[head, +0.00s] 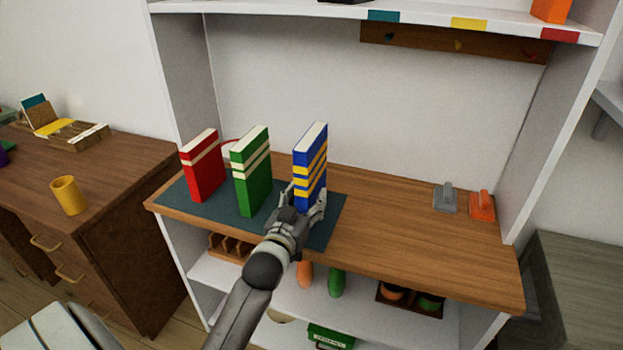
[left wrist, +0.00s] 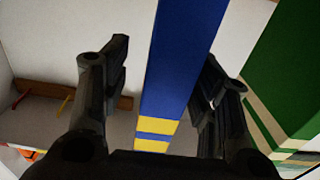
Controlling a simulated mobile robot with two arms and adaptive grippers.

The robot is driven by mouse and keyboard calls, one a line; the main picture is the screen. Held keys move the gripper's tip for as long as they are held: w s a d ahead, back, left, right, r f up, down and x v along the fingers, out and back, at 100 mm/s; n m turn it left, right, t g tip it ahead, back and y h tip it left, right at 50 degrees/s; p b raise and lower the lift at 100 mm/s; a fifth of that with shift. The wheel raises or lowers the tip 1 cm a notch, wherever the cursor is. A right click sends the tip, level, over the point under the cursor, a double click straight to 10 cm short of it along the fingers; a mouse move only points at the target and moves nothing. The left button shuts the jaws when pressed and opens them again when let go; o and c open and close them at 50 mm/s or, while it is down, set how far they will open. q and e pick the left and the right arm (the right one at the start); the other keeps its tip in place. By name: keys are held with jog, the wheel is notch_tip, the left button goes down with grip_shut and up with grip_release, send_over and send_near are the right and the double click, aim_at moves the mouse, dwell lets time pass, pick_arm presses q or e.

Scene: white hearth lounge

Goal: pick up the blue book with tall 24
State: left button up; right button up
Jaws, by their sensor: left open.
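The blue book (head: 311,167) with yellow bands stands upright on a dark mat (head: 217,217) on the wooden shelf. My left gripper (head: 304,207) is at the lower part of this book, with a finger showing on each side of it. In the left wrist view the blue book (left wrist: 178,75) stands between the two open fingers (left wrist: 160,95). A gap shows on the left; on the right the finger is very close, and I cannot tell whether it touches. My right gripper is not in view.
A green book (head: 250,171) stands just left of the blue one, and a red book (head: 202,166) is further left. A grey item (head: 445,198) and an orange item (head: 482,206) sit at the right. The wood between is clear.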

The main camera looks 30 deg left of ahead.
pick_arm(q)
jog(key=x, duration=0.5)
jog(key=shift+a+f, duration=0.2)
jog(key=shift+f, duration=0.1)
grip_shut()
jog(key=shift+r, duration=0.2)
